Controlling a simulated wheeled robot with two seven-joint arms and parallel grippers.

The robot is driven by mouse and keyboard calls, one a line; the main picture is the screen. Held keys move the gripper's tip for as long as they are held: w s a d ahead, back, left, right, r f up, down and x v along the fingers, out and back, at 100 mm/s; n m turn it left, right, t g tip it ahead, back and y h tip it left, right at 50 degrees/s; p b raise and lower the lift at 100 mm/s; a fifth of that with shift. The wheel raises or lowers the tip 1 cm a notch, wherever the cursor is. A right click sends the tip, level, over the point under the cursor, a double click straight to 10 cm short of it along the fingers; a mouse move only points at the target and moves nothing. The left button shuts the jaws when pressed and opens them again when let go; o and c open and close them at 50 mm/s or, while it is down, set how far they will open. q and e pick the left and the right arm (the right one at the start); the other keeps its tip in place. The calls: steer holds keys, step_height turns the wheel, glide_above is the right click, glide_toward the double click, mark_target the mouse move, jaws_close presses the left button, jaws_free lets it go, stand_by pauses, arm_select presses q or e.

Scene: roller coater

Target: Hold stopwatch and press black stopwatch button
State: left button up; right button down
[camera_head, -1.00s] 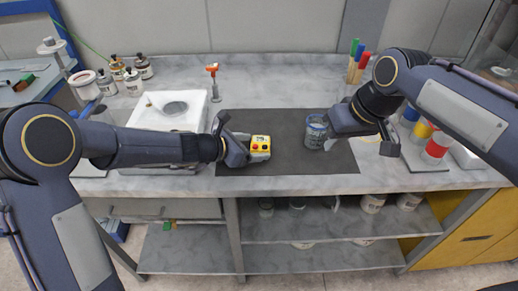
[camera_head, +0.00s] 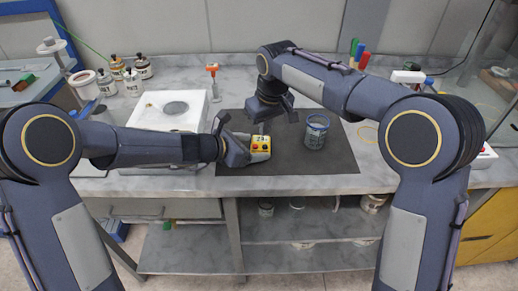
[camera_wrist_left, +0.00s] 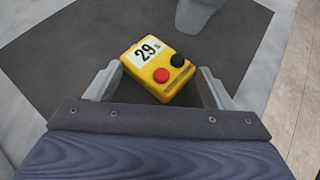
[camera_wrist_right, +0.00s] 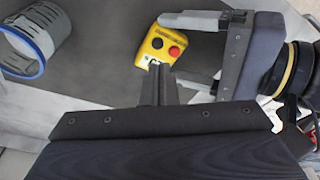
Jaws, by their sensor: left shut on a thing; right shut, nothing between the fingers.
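The stopwatch is a yellow box (camera_head: 261,146) on the dark mat, with a white display reading 29, a black button (camera_wrist_left: 177,60) and a red button (camera_wrist_left: 161,75). My left gripper (camera_head: 246,149) is shut on the stopwatch, one finger on each side, as the left wrist view (camera_wrist_left: 155,88) shows. My right gripper (camera_head: 264,124) is shut and empty, just above and behind the stopwatch in the head view. In the right wrist view its closed fingertips (camera_wrist_right: 158,70) overlap the stopwatch's display edge, with the black button (camera_wrist_right: 157,43) just beyond. I cannot see contact with the button.
A blue-rimmed glass jar (camera_head: 316,131) stands on the mat (camera_head: 335,160) right of the stopwatch. Several bottles stand at the back left. The mat's right end is clear.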

mark_target(264, 145)
arm_select(q)
steer(key=shift+s+f, duration=0.15)
steer(key=shift+f, duration=0.2)
arm_select(e)
steer(key=shift+f, duration=1.5)
steer(key=shift+f, duration=0.9)
stand_by(0.5)
arm_select(q)
steer(key=shift+c, duration=0.3)
arm_select(e)
steer(key=shift+r, duration=3.05)
arm_select(q)
steer(key=o, duration=0.6)
steer(key=shift+o, duration=1.2)
steer(key=shift+w, duration=0.2)
arm_select(e)
steer(key=shift+w+f, duration=0.1)
steer(key=shift+w, duration=0.05)
arm_select(q)
steer(key=shift+o, duration=0.7)
steer(key=shift+d+r, duration=0.1)
steer(key=shift+r, duration=0.05)
